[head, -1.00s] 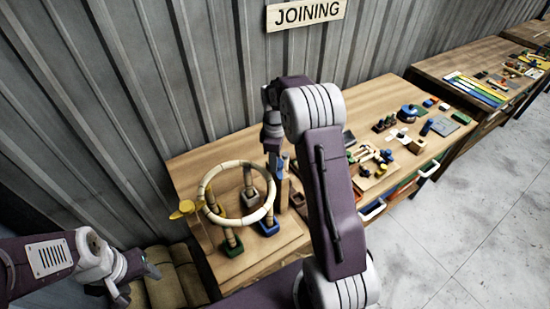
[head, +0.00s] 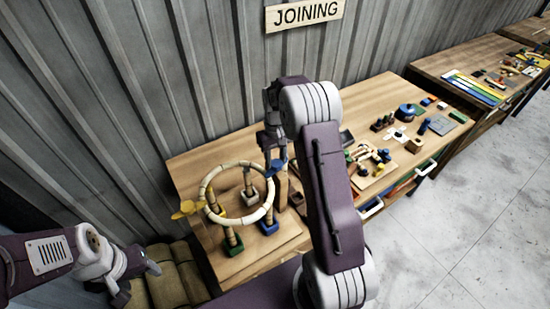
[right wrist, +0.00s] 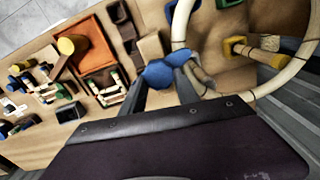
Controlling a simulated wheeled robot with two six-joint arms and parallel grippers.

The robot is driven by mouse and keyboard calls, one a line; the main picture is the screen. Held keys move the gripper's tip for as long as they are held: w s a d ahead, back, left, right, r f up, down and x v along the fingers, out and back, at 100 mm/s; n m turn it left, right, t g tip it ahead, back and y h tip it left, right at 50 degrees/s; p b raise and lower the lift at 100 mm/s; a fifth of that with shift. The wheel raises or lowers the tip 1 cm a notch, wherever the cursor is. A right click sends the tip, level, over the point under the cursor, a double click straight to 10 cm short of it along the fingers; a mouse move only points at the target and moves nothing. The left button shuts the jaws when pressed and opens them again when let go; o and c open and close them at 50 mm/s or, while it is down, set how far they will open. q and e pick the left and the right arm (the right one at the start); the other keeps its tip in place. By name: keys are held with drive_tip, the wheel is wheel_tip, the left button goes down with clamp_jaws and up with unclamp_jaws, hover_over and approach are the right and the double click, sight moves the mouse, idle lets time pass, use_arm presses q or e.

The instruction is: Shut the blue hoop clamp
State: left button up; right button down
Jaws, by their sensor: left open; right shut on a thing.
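A pale rattan hoop (head: 205,192) rests on several short posts with coloured bases on the near left of the bench. The blue hoop clamp has its blue base (head: 268,228) at the hoop's right. Its blue upper piece (head: 277,168) is tilted at the hoop's right rim and also shows in the right wrist view (right wrist: 165,71). My right gripper (head: 278,157) is shut on this blue piece; its fingers partly hide it. I cannot tell whether the piece touches the hoop. My left gripper (head: 141,276) is open and empty, left of the bench.
A yellow clamp piece (head: 186,209) sticks out at the hoop's left, above the bench edge. The green base (head: 233,246) stands in front. Brown blocks stand close right of my right gripper. An orange tray (right wrist: 97,52) and small tools lie farther right.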

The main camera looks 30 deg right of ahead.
sight(276, 161)
drive_tip(key=shift+d+m, duration=0.1)
drive_tip(key=shift+m, duration=1.4)
drive_tip(key=c, duration=0.9)
unclamp_jaws()
drive_tip(key=shift+r, duration=0.45)
wheel_tip(276, 161, up, 8)
drive_tip(key=b, duration=0.2)
